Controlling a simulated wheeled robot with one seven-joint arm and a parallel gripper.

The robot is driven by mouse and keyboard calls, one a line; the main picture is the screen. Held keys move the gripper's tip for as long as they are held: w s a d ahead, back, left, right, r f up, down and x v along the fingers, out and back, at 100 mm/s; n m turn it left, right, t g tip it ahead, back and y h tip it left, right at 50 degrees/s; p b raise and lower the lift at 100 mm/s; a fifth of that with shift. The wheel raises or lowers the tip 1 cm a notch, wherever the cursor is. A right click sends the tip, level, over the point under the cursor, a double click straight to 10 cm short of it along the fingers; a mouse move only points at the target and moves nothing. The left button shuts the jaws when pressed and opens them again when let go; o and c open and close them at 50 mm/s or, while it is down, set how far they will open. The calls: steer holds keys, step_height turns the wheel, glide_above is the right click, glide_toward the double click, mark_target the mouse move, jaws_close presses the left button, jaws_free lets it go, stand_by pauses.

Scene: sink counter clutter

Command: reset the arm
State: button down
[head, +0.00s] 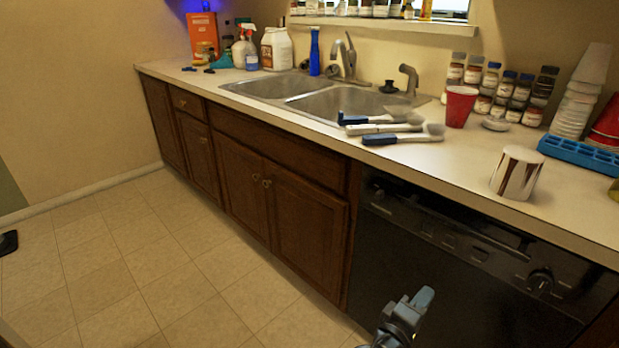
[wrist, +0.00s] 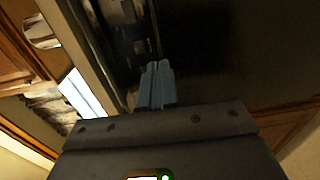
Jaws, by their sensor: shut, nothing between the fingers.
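My gripper (head: 424,298) shows at the bottom of the head view, low in front of the black dishwasher. It also shows in the wrist view (wrist: 157,80), where its blue-grey fingers are together with nothing between them. My arm reaches up from the bottom edge of the head view. The gripper is below the counter top and apart from the things on it.
The counter (head: 430,170) holds several brushes (head: 400,138), a red cup (head: 459,106), a shiny metal cylinder (head: 517,172), spice jars (head: 490,88) and a blue rack (head: 582,156). The dishwasher (head: 450,250) stands behind my gripper. The tiled floor (head: 150,270) at left is mostly clear.

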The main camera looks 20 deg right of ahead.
steer(key=s+a+f+n+t+y, duration=0.1)
steer(key=s+a+f+y, duration=0.2)
steer(key=s+f+y, duration=0.15)
steer(key=s+a+f+t+y, duration=0.1)
steer(key=s+a+f+y, duration=0.25)
steer(key=s, duration=0.25)
steer(key=s+a+r+t+y+p, duration=0.1)
steer(key=s+a+t+y, duration=0.1)
steer(key=s+a+y, duration=0.35)
steer(key=s+a+r+m+t+y, duration=0.1)
steer(key=s+r, duration=0.3)
steer(key=r, duration=0.4)
steer(key=s+a+r+m+t+y, duration=0.1)
steer(key=s+a+r, duration=0.3)
steer(key=r, duration=0.4)
steer(key=s+a+r+m+t+y+p, duration=0.1)
steer(key=s+a+r+m+t, duration=0.1)
steer(key=s+r, duration=0.4)
step_height(320, 180, up, 3)
steer(key=shift+s+a+f+m+t, duration=0.1)
steer(key=shift+s+a+m+t, duration=0.1)
steer(key=shift+m+t, duration=0.35)
